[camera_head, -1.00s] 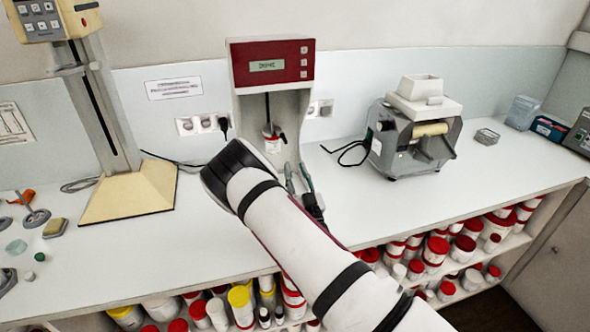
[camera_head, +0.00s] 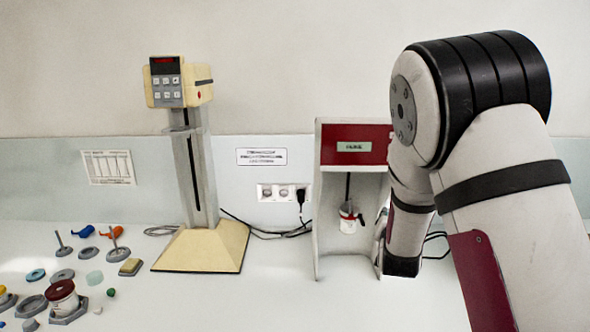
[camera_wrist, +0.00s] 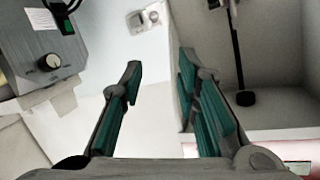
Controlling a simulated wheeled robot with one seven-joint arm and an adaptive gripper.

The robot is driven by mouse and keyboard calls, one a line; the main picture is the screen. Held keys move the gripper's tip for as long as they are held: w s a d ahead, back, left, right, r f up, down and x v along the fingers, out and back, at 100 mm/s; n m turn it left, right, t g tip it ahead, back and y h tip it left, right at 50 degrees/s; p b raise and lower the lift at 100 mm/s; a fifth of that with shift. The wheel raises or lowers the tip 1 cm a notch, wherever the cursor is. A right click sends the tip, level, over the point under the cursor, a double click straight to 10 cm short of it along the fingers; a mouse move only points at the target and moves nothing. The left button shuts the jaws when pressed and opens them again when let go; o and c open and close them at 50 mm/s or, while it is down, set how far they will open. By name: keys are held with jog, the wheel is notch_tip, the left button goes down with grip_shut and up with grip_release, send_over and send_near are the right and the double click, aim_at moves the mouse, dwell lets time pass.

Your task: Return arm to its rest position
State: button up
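My arm (camera_head: 500,150) is folded up large on the right side of the head view, bent at a black-banded joint. Its lower part hangs just right of the red-topped mixer. My gripper (camera_wrist: 160,62) shows in the wrist view with its two teal-padded fingers apart and nothing between them. In the head view the gripper is mostly hidden by the arm. The red-topped mixer (camera_head: 356,132) stands on the bench, and a white jar with a red rim (camera_head: 348,222) sits inside it, apart from my gripper as far as I can tell.
A cream stand (camera_head: 200,245) with a keypad head is left of the mixer. Small weights, dishes and a dark-red-lidded jar (camera_head: 62,298) cover the bench's left end. A grey machine with a knob (camera_wrist: 48,62) is at the wrist view's upper left. The bench's front middle (camera_head: 260,300) is clear.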

jog(key=s+a+r+n+g+y+b, duration=0.1)
jog(key=s+a+r+n+g+y, duration=0.15)
jog(key=s+r, duration=0.45)
jog(key=s+a+r+n+g+y, duration=0.1)
jog(key=s+a+r+g+y, duration=0.15)
jog(key=s, duration=0.85)
jog(key=s+a+r+n+g, duration=0.1)
jog(key=s+n+g, duration=0.2)
jog(key=s, duration=1.8)
jog(key=shift+a+g+h+b, duration=0.3)
jog(key=shift+a+g+b, duration=0.05)
jog(key=shift+g+b, duration=0.15)
